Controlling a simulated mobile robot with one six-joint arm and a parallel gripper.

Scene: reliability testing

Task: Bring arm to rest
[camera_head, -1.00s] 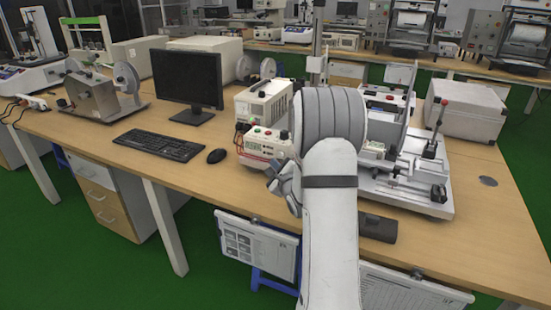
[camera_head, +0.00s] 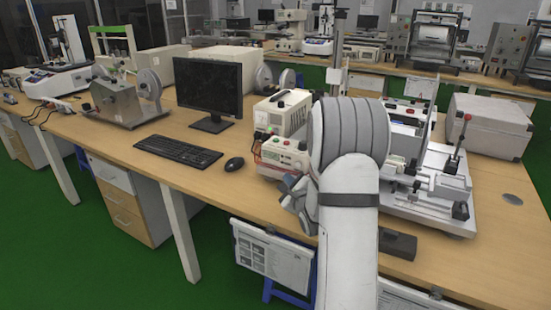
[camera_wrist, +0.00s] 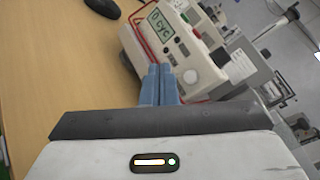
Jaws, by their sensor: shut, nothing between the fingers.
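My gripper shows in the wrist view (camera_wrist: 160,72) with its two blue-grey fingers closed together and nothing between them. Its fingertips point at the front of a white and red instrument (camera_wrist: 178,42) with a small green display; whether they touch it I cannot tell. In the head view my arm is raised and bent in front of the bench, and it hides part of the equipment behind it. Part of my gripper's side shows left of the arm, near the same white and red instrument (camera_head: 285,155); the fingertips are not clear there.
The wooden bench (camera_head: 150,185) carries a monitor (camera_head: 208,87), a keyboard (camera_head: 178,151), a mouse (camera_head: 234,163) and a grey case (camera_head: 489,126). A test rig (camera_head: 430,195) stands right of my arm. Clipboards hang at the front edge. Bare bench top lies in front of the keyboard.

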